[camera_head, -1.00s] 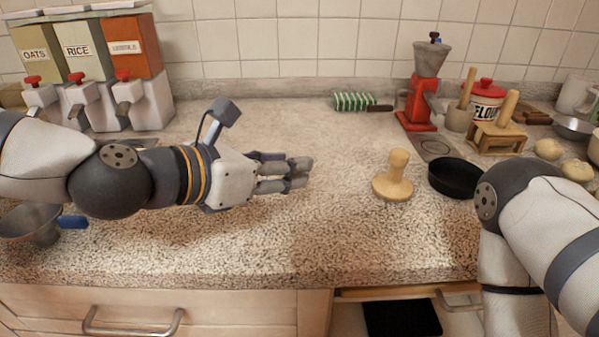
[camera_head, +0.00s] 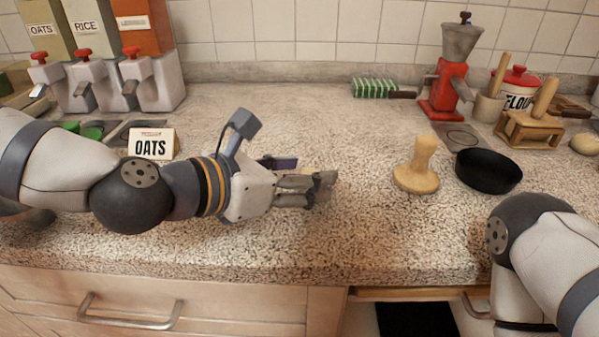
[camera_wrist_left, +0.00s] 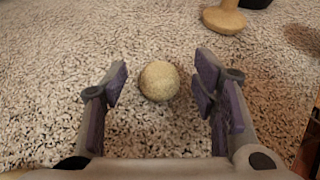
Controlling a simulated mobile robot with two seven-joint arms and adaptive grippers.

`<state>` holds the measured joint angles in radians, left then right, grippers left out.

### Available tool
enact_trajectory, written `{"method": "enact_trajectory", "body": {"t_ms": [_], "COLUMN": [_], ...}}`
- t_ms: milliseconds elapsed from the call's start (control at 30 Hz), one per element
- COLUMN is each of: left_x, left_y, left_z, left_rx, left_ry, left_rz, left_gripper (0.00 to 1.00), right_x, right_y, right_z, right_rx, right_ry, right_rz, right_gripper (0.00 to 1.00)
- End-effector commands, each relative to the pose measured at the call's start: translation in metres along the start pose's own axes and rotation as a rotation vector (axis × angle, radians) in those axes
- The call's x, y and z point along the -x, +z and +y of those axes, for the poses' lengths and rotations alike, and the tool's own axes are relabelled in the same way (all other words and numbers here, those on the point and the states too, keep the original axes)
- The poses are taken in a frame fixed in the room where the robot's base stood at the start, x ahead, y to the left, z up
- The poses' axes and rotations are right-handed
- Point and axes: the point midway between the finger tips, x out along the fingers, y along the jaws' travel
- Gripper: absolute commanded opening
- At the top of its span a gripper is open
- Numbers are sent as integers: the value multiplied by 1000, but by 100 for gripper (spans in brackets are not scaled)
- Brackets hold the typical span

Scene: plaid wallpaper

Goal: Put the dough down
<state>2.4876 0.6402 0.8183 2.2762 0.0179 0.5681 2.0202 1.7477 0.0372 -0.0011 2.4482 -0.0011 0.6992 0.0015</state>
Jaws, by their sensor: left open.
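The dough is a small round beige ball (camera_wrist_left: 159,81) in the left wrist view. It rests on the speckled counter between the two spread fingers of my left gripper, with a gap on each side. In the head view my left gripper (camera_head: 308,182) is low over the middle of the counter, pointing right, and is open. The dough cannot be made out clearly there behind the fingers. My right arm is at the right edge of the head view, and its gripper is out of the picture.
A wooden press (camera_head: 417,168) and a black pan (camera_head: 488,171) stand right of my left gripper. A red grinder (camera_head: 447,90) and a flour jar (camera_head: 517,91) are behind. An OATS card (camera_head: 152,144) and dispensers (camera_head: 150,80) are at left. The counter's back middle is clear.

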Motion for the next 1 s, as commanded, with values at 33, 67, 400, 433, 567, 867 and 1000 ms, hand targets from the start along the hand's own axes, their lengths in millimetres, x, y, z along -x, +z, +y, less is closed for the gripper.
{"method": "enact_trajectory", "body": {"t_ms": [33, 67, 400, 433, 567, 867, 1000], "left_x": [0, 1, 81, 89, 115, 122, 121], "left_y": [1, 3, 12, 12, 15, 3, 2], "left_z": [0, 0, 1, 1, -1, 0, 0], "left_rx": [-1, -2, -6, -7, -11, 0, 1], "left_ry": [0, 1, 8, 8, 8, -1, -1], "left_rz": [-1, -2, -14, -15, -17, -1, 0], "left_gripper": [54, 54, 54, 54, 54, 54, 54], "right_x": [0, 1, 30, 34, 57, 64, 63], "right_y": [0, -1, -15, -17, -30, -34, -34], "right_z": [0, 0, -1, -1, -2, -2, -2], "right_rx": [0, 0, -1, -1, -1, -1, -1], "right_ry": [0, 0, -4, -4, -7, -8, -8], "right_rz": [1, 4, 83, 94, 164, 187, 184], "right_gripper": [40, 40, 40, 40, 40, 40, 40]}}
